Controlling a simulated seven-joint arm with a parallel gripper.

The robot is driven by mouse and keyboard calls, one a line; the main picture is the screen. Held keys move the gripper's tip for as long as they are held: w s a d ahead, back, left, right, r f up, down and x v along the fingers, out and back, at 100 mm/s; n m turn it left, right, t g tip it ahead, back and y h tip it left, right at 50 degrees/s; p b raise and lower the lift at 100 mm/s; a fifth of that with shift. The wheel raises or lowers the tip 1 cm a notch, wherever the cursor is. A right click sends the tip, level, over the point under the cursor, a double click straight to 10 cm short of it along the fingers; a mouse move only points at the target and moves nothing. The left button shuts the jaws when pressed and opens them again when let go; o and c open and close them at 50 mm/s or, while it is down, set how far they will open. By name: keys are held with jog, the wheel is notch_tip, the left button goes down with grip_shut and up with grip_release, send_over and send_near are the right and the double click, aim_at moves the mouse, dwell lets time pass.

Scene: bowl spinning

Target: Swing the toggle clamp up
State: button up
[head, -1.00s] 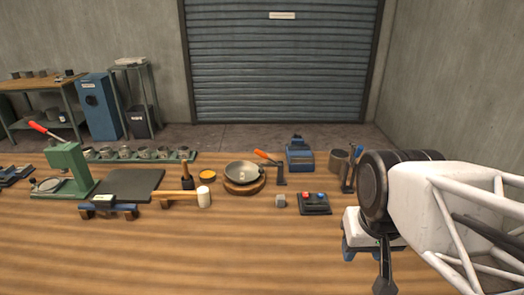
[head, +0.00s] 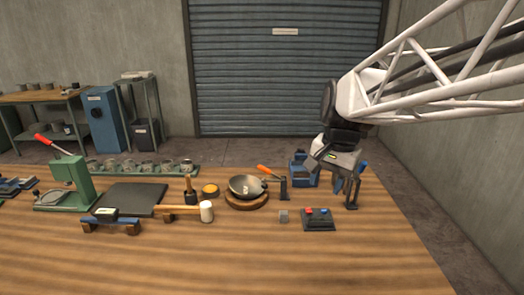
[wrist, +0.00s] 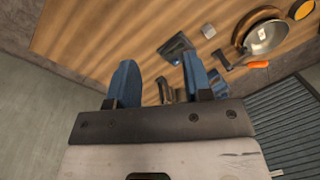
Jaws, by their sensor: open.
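The toggle clamp (head: 283,188) stands at the right edge of the metal bowl (head: 246,186). Its orange handle (head: 268,171) slants left and slightly up, reaching towards the bowl's rim. The bowl rests on a round wooden base (head: 246,201). In the wrist view the orange handle (wrist: 258,64) and the bowl (wrist: 264,37) are at the upper right. My gripper (head: 343,186) is above the table's right part, to the right of the clamp and apart from it. In the wrist view its two blue fingers (wrist: 158,75) are open, with nothing held between them.
A mallet (head: 205,211) lies left. The front table is clear.

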jog(key=w+a+f+m+g+y, duration=0.1)
jog(key=w+a+m, duration=0.2)
jog(key=w, duration=0.7)
jog(key=w+a+f+m+g, duration=0.1)
jog(key=w+a+m, duration=0.1)
jog(key=w, duration=0.7)
jog(key=m+g+y, duration=0.2)
jog(key=m, duration=0.3)
send_near(262, 168)
jog(key=f, duration=0.2)
jog(key=shift+w+a+f+m, duration=0.1)
jog(key=shift+a+m, duration=0.2)
jog(key=shift+a, duration=0.2)
jog(key=shift+f, duration=0.1)
jog(key=shift+x, duration=3.85)
jog(key=shift+d, duration=0.1)
grip_shut()
